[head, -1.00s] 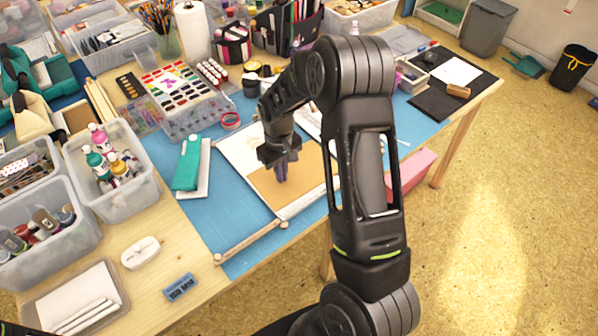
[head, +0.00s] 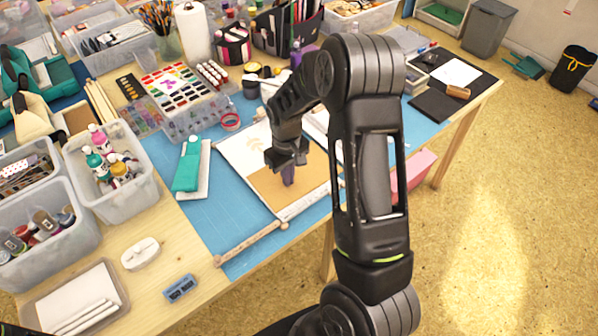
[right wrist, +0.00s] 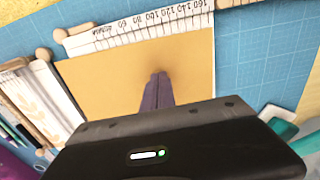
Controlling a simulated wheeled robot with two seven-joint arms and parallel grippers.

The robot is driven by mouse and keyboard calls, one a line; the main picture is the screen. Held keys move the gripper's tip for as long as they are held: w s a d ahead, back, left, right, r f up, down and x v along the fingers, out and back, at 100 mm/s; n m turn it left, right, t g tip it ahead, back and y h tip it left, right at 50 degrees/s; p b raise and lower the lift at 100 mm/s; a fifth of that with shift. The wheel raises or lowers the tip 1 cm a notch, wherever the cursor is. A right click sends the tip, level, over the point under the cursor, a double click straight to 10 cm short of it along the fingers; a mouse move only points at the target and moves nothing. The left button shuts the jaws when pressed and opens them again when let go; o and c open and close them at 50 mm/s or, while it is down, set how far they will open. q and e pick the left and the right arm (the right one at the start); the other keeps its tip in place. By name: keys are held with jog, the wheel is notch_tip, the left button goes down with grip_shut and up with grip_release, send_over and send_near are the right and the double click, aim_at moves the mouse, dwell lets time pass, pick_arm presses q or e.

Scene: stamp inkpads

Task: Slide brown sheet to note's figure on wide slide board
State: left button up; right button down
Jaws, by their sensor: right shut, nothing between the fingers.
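The brown sheet (head: 265,186) lies flat on the white slide board (head: 237,150), covering its front part, with white showing behind. In the right wrist view the brown sheet (right wrist: 105,80) borders the board's white scale strip (right wrist: 140,30), marked with figures up to about 160. My right gripper (head: 288,182) is shut and empty, its purple-grey fingertips pointing down at the sheet; it also shows in the wrist view (right wrist: 160,76). I cannot tell whether they touch the sheet. A small blue block with dark lettering (head: 180,288), possibly the note, stands front left; its figure is unreadable. My left gripper is not in view.
A wooden rod (head: 250,243) lies in front of the board. A bin of bottles (head: 112,170), a paint set (head: 185,90) and a black mat (head: 440,100) stand around.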

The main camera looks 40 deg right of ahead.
aim_at(305, 191)
jog(key=shift+s, duration=0.1)
jog(key=shift+s+d+f, duration=0.1)
jog(key=shift+s+d, duration=0.35)
jog(key=shift+s, duration=0.35)
jog(key=shift+s, duration=0.15)
jog(key=shift+s+d+f, duration=0.1)
jog(key=shift+s+d, duration=0.1)
jog(key=shift+s, duration=0.25)
jog(key=shift+s+d+f, duration=0.1)
jog(key=shift+s+d, duration=0.1)
jog(key=shift+s, duration=0.2)
jog(key=shift+s, duration=0.15)
jog(key=shift+s+d+r, duration=0.1)
jog(key=shift+s+d, duration=0.15)
jog(key=shift+s, duration=0.05)
jog(key=shift+s+d+r, duration=0.15)
jog(key=shift+s+d, duration=0.05)
dwell(0.6)
